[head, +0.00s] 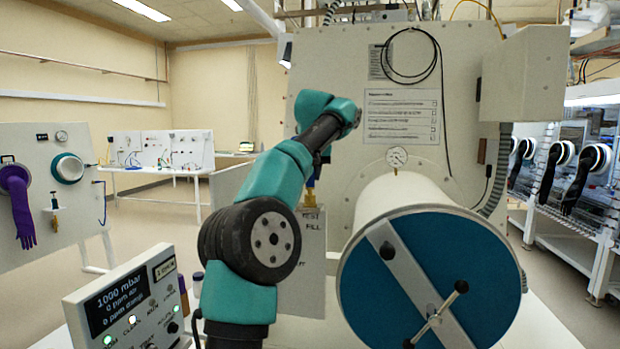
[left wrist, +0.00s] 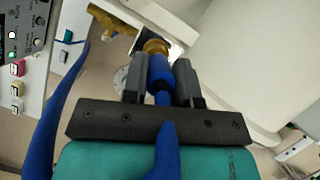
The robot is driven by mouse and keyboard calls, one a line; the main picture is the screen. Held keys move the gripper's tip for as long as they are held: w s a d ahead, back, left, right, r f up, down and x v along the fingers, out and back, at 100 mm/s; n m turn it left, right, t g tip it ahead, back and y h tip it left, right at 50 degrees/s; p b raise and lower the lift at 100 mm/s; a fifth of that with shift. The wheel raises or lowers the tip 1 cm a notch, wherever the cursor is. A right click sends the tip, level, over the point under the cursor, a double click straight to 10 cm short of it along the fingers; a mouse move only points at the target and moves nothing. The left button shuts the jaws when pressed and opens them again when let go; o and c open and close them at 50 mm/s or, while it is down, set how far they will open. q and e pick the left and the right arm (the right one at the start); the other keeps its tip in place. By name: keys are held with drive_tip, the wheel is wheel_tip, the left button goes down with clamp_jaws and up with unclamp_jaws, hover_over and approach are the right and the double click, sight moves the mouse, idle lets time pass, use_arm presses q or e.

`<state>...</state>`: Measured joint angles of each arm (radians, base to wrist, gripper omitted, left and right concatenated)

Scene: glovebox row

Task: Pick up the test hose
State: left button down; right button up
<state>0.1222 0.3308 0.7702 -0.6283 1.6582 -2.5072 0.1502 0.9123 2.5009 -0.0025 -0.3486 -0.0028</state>
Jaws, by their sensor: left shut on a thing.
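The test hose (left wrist: 160,78) is blue, with a thicker blue end piece, and shows in the left wrist view. My left gripper (left wrist: 161,72) is shut on that end piece, one dark finger on each side. A brass fitting (left wrist: 154,47) is at the far end of the piece; I cannot tell whether the two are joined to anything beyond. A blue length of hose also runs along the left of this view. In the head view my left arm reaches up and hides most of the gripper. A small brass part (head: 310,197) shows beside the arm, above the TEST FILL panel (head: 312,240).
A large white cylinder with a blue door (head: 480,275) and crossbar handle stands to the right. A control box (head: 125,310) reading 1000 mbar is at front left. A panel with a purple glove (head: 22,210) stands further left. A gauge (head: 397,157) sits above the cylinder.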

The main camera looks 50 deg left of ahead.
use_arm(q)
drive_tip(key=shift+r, duration=1.05)
drive_tip(key=shift+s+d+r, duration=0.1)
drive_tip(key=shift+s+d, duration=0.05)
drive_tip(key=shift+d, duration=0.05)
drive_tip(key=s+d+r, duration=0.1)
drive_tip(key=s+d, duration=0.9)
drive_tip(key=d, duration=0.1)
drive_tip(key=shift+s+d+r, duration=0.15)
drive_tip(key=shift+d+r, duration=0.05)
drive_tip(key=shift+d, duration=0.15)
